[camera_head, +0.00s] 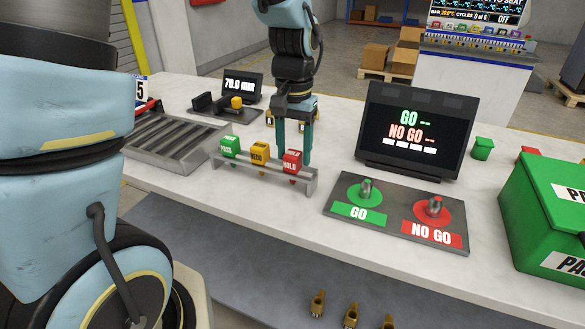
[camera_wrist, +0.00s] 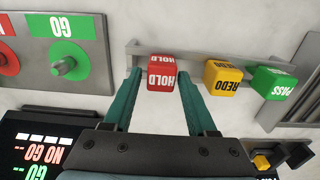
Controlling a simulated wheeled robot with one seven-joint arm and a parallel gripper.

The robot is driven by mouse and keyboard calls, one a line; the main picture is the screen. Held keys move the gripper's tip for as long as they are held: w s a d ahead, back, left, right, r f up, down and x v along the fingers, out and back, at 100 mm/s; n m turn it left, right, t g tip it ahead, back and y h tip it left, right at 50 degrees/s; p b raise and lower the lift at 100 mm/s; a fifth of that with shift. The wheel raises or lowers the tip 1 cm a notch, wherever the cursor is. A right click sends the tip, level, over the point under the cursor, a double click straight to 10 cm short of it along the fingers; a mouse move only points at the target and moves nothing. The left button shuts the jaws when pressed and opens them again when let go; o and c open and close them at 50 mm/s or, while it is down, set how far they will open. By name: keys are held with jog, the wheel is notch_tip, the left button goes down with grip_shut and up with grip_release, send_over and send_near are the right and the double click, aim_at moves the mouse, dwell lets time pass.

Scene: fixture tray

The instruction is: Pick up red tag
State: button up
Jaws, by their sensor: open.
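The red tag (camera_head: 292,161) is a small block lettered HOLD. It sits at the right end of a grey rack (camera_head: 262,175) in the head view. In the wrist view the red tag (camera_wrist: 161,75) lies between the tips of my gripper (camera_wrist: 160,80). My gripper (camera_head: 293,155) is open, its two teal fingers pointing down either side of the red tag. A gap shows between the tag and the right-hand finger in the wrist view; whether the left-hand finger touches it I cannot tell.
A yellow REDO tag (camera_head: 259,153) and a green PASS tag (camera_head: 229,147) share the rack. A GO / NO GO panel (camera_head: 395,212) and a dark screen (camera_head: 417,130) stand to the right. A ridged metal tray (camera_head: 178,143) lies to the left. A green box (camera_head: 545,215) stands far right.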

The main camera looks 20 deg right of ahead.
aim_at(293, 166)
notch_tip(293, 166, down, 4)
jog(key=shift+a+p, duration=0.15)
jog(key=shift+p, duration=0.25)
jog(key=shift+c, duration=0.4)
grip_shut()
